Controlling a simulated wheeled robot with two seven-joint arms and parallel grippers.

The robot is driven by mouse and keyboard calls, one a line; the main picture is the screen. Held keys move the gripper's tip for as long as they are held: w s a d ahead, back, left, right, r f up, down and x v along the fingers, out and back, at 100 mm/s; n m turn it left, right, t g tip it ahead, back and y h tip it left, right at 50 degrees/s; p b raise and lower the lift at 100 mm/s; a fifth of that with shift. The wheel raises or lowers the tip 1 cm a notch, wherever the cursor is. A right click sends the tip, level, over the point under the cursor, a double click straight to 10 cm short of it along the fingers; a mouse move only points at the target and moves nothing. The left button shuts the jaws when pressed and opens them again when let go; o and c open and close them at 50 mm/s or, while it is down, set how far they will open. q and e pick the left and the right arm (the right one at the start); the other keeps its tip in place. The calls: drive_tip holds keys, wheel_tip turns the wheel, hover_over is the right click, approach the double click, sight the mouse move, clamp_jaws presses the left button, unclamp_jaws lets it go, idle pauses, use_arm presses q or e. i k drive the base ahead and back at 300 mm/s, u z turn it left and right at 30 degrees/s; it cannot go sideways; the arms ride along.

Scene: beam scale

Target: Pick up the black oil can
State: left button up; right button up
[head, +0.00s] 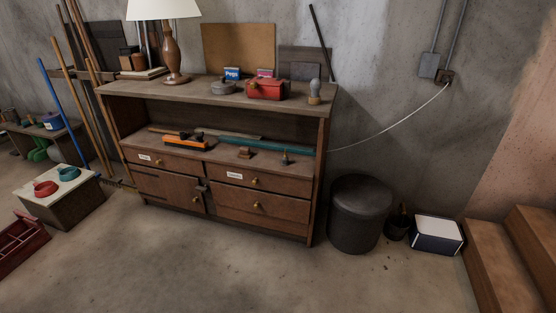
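A small dark object with a thin upright tip (285,160) stands on the open shelf of the wooden cabinet, toward the right. Its shape fits a black oil can, but it is too small to be sure. It stands just in front of a long teal bar and to the right of a small brown block (245,153). Neither of my grippers is in the head view.
The cabinet (217,90) carries a lamp (172,50), a red box (266,90) and small items on top. An orange tool (185,142) and the teal bar (262,147) lie on the shelf. A dark round bin (358,215) stands right. The floor in front is clear.

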sight(285, 160)
drive_tip(key=u, duration=0.45)
drive_tip(key=i, duration=1.35)
drive_tip(key=u, duration=0.9)
drive_tip(key=i, duration=2)
drive_tip(key=u, duration=0.15)
